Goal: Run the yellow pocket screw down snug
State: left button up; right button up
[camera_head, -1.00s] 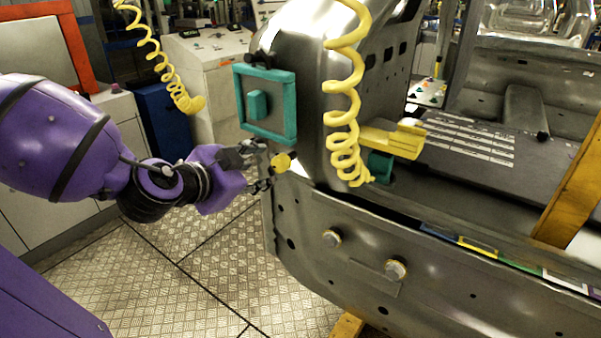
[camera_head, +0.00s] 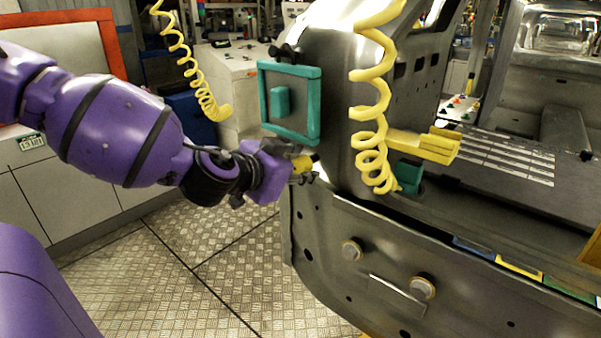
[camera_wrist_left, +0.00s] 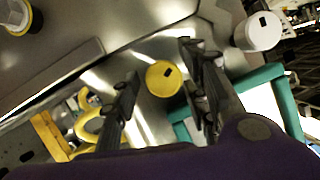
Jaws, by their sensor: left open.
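In the left wrist view the gripper (camera_wrist_left: 160,85) is open, with dark fingers on both sides of the disc and visible gaps. Contact cannot be told. My right gripper is in neither view.
The teal frame (camera_head: 315,107) with a teal block stands on the body just above my gripper. A yellow coiled hose (camera_head: 372,125) hangs to the right, near a yellow bracket (camera_head: 425,146). Round studs (camera_head: 423,288) protrude from the lower panel. Patterned floor (camera_head: 175,285) is open below my arm.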

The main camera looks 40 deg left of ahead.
pick_arm(q)
jog(key=shift+r, duration=0.1)
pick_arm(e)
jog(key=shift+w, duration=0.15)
pick_arm(q)
jog(key=c, duration=0.7)
jog(key=shift+c, duration=1.4)
jog(key=shift+d, duration=0.1)
grip_shut()
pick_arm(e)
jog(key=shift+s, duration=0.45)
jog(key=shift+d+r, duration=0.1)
